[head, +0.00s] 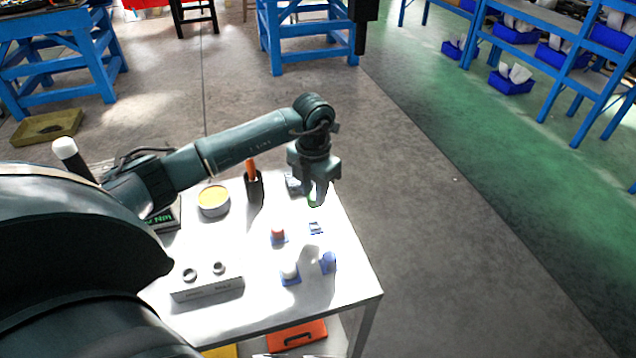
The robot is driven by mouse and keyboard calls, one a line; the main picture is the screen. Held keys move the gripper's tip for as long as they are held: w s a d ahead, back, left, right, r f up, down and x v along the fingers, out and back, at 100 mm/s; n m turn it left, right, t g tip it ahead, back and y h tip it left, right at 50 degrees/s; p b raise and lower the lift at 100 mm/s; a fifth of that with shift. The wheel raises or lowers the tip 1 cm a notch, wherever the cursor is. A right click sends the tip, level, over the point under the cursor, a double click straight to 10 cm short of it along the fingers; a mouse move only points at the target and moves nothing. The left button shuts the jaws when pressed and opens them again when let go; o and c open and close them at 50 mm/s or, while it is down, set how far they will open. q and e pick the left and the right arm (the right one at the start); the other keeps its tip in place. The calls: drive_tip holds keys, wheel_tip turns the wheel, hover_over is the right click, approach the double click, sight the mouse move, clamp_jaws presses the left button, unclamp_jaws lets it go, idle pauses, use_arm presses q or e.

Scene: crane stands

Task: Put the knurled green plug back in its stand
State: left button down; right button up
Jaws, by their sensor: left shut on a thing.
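My left gripper (316,192) points down over the far right part of the white table (240,312). It is shut on the green plug (317,200), of which only a little green shows between the fingers. The plug's knurling is too small to make out. A small blue stand (316,228) with no plug visible in it sits on the table, nearer the camera than the gripper. The gripper and plug appear above the table and apart from this stand. My right gripper is not in view.
Close by stand a red plug (278,233), a white plug (289,270) and a blue plug (328,261), on small blue bases.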

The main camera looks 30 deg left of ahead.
sight(314, 207)
use_arm(q)
drive_tip(key=shift+r, duration=0.1)
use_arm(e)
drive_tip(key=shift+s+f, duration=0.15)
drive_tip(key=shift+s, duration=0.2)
use_arm(q)
drive_tip(key=shift+r, duration=0.1)
drive_tip(key=shift+f+b, duration=0.45)
drive_tip(key=shift+f, duration=0.25)
wheel_tip(314, 207, down, 3)
drive_tip(key=shift+f+b, duration=0.15)
drive_tip(key=shift+b, duration=1.05)
drive_tip(key=shift+f, duration=0.3)
drive_tip(key=shift+f+b, duration=0.35)
drive_tip(key=shift+b, duration=0.1)
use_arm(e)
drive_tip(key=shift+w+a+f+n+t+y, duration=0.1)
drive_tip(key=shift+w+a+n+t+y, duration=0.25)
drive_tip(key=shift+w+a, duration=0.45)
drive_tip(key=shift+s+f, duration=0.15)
